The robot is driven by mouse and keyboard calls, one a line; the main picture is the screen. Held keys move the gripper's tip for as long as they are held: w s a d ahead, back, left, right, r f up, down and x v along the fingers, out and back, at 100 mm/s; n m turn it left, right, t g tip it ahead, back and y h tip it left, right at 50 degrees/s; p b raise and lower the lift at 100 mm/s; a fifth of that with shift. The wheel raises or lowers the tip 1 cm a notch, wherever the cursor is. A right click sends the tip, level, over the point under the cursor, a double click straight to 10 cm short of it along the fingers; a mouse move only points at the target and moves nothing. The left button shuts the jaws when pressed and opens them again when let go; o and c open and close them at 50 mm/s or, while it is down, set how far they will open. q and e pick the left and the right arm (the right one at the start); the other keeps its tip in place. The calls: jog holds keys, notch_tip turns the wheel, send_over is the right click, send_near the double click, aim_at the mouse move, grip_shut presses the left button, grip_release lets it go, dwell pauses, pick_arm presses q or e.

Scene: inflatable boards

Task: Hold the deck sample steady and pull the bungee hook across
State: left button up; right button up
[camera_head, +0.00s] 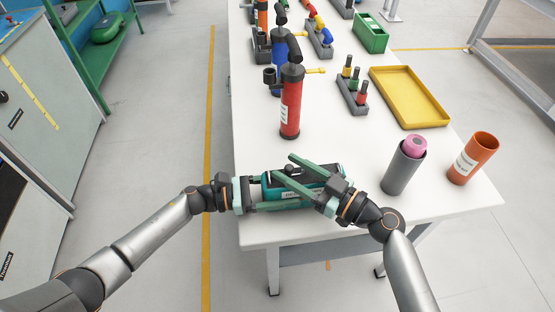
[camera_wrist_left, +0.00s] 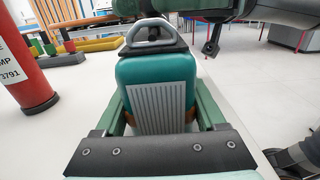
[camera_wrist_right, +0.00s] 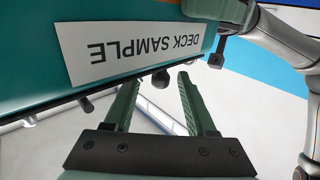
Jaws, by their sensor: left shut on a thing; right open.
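The deck sample (camera_head: 268,190) is a teal block with a dark top, lying at the near edge of the white table. In the left wrist view its ribbed end (camera_wrist_left: 158,100) and grey handle face me. My left gripper (camera_wrist_left: 160,108) is shut on this block, one finger along each side. In the right wrist view the "DECK SAMPLE" label (camera_wrist_right: 140,45) shows. My right gripper (camera_wrist_right: 158,80) is open above the block, its fingertips on either side of a dark round knob (camera_wrist_right: 160,79). I cannot tell whether this knob is part of the bungee hook. The cord is not clearly visible.
A red pump (camera_head: 291,105) stands just behind the block. A grey tube (camera_head: 401,172) with a pink roll and an orange tube (camera_head: 471,160) stand to the right. A yellow tray (camera_head: 411,120) and a valve rack (camera_head: 352,95) lie farther back. The table between them is clear.

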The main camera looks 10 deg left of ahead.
jog(key=shift+x, duration=2)
jog(key=shift+c, duration=0.4)
grip_shut()
